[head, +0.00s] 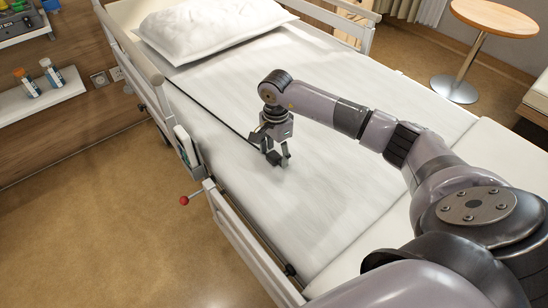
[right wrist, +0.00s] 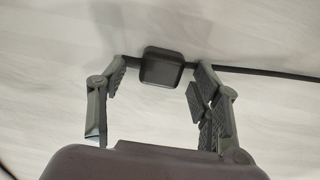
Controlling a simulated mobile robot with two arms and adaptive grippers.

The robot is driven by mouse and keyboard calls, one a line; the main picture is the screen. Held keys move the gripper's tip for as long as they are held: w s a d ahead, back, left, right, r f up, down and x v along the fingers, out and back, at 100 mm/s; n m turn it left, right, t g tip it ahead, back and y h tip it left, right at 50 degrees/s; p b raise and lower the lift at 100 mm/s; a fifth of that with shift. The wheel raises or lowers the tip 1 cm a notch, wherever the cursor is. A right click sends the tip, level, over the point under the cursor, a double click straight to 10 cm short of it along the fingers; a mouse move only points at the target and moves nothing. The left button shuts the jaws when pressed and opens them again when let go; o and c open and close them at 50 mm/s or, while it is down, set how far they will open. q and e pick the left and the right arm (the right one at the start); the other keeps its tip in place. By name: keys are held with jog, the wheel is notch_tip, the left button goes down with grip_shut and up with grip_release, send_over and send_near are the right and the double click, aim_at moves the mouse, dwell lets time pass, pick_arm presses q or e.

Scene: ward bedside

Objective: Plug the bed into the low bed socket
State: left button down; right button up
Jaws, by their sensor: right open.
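The bed's black plug (head: 274,158) lies on the white mattress in the head view. Its black cable (head: 207,110) runs from it toward the upper left across the sheet. My right gripper (head: 271,149) is open over the plug and points down. In the right wrist view the plug (right wrist: 162,68) shows between the two spread fingertips (right wrist: 160,72), and the cable leaves it to the right. I cannot tell whether a finger touches it. A low wall socket (head: 99,79) sits left of the bed head, beside another light socket plate (head: 116,73). My left gripper is out of view.
The bed's side rail (head: 158,98) stands between the mattress and the sockets. A pillow (head: 212,28) lies at the head end. A shelf (head: 40,97) with bottles is at the left. A red-knobbed lever (head: 184,200) sticks out over clear floor.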

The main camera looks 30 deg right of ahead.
aim_at(276, 154)
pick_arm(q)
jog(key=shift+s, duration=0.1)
pick_arm(e)
jog(key=shift+c, duration=0.2)
jog(key=c, duration=1.1)
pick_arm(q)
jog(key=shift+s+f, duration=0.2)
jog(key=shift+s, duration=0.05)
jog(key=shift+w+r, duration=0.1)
pick_arm(e)
jog(key=shift+r, duration=0.15)
